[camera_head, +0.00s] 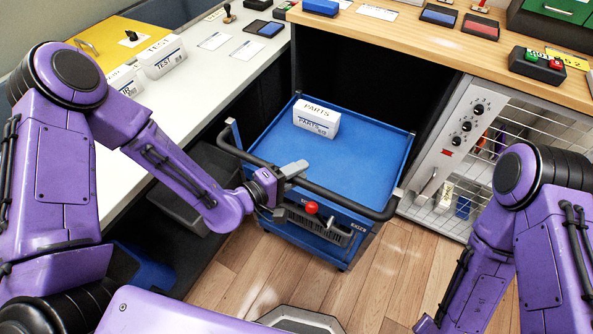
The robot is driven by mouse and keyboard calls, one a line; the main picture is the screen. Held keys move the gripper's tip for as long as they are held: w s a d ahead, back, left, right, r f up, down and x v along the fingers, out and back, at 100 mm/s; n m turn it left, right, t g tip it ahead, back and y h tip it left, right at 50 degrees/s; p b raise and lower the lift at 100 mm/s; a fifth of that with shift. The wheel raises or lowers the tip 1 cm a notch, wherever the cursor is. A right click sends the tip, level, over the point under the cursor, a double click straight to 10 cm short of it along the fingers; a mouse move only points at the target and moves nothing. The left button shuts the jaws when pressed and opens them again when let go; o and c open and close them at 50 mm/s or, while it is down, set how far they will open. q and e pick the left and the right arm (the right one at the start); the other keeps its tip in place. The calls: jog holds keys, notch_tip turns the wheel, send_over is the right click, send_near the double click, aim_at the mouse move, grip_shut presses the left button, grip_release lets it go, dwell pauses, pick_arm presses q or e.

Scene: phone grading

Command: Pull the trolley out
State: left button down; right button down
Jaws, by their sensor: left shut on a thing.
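The blue trolley (366,152) stands on the wooden floor in the gap between the white table and the wooden counter. Its back part is in the dark space under the counter. A white PARTS box (316,119) sits on its top. A dark handle bar (342,201) runs along its near side, with a red knob (312,208) below. My left gripper (289,177) is shut on the handle bar, left of its middle. My right arm is at the right edge; its gripper is outside the picture.
The white table (213,90) with TEST boxes (161,57) borders the trolley on the left. The wooden counter (412,37) and a wire-fronted cabinet (468,132) with dials border it on the right. Floor (392,275) in front of the trolley is clear.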

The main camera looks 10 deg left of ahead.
pick_arm(q)
jog(key=c, duration=1)
grip_release()
jog(key=shift+d, duration=0.1)
jog(key=shift+s+a+r, duration=0.1)
jog(key=shift+s+a, duration=0.25)
jog(key=p+v, duration=0.1)
jog(key=v, duration=0.8)
jog(key=shift+s+a, duration=0.1)
jog(key=shift+s, duration=0.2)
